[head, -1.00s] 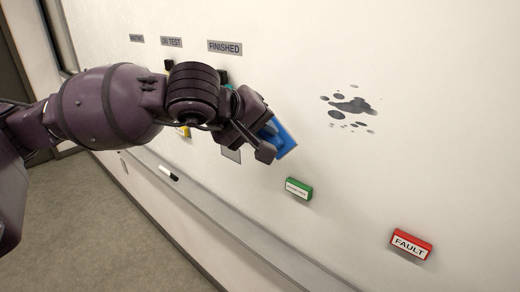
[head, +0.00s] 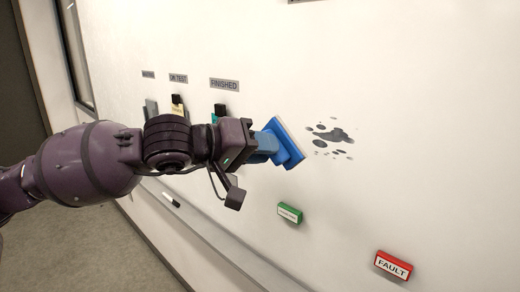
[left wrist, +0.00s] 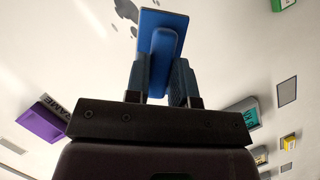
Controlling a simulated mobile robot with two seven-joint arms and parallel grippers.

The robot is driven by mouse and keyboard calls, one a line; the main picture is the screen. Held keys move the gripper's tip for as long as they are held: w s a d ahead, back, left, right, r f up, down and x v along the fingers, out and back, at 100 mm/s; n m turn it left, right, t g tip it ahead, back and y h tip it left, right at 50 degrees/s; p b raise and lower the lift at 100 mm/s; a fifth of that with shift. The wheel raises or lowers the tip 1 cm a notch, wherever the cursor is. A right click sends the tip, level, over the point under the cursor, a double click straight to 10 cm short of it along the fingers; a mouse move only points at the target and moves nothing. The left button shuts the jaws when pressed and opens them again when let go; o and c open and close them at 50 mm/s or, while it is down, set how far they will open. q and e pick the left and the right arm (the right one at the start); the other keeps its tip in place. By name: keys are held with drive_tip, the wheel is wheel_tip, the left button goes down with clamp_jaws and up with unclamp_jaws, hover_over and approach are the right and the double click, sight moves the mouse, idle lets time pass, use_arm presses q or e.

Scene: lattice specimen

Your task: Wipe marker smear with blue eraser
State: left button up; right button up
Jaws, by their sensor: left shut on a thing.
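The blue eraser (head: 287,143) is in my left gripper (head: 262,147), close to the whiteboard and just left of the smear. In the left wrist view the eraser (left wrist: 163,32) sits between the two fingers of the left gripper (left wrist: 161,75), which are shut on its handle. The marker smear (head: 331,136) is a cluster of dark grey blots on the whiteboard (head: 400,90). Part of the smear (left wrist: 127,10) also shows in the left wrist view, left of the eraser. I cannot tell whether the eraser's pad touches the board. My right gripper is out of view.
A green block (head: 290,212) and a red FAULT block (head: 393,266) are on the board below the smear. A FINISHED label (head: 224,84) and several clipped tags are at upper left. A marker (head: 171,200) lies on the tray ledge (head: 215,235). The board right of the smear is clear.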

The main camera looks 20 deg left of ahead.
sight(284, 140)
use_arm(q)
drive_tip(key=shift+w+d+r+p, duration=0.1)
drive_tip(key=shift+w+d+p, duration=0.15)
drive_tip(key=shift+w, duration=0.5)
drive_tip(key=shift+w+d+p, duration=0.15)
drive_tip(key=shift+w+d, duration=0.1)
drive_tip(key=shift+w, duration=0.5)
drive_tip(key=shift+w+d, duration=0.3)
drive_tip(key=shift+w, duration=0.6)
drive_tip(key=shift+w+d+p, duration=0.1)
drive_tip(key=shift+w+p, duration=0.2)
drive_tip(key=shift+w, duration=0.1)
drive_tip(key=shift+w+d, duration=0.1)
drive_tip(key=shift+w, duration=0.1)
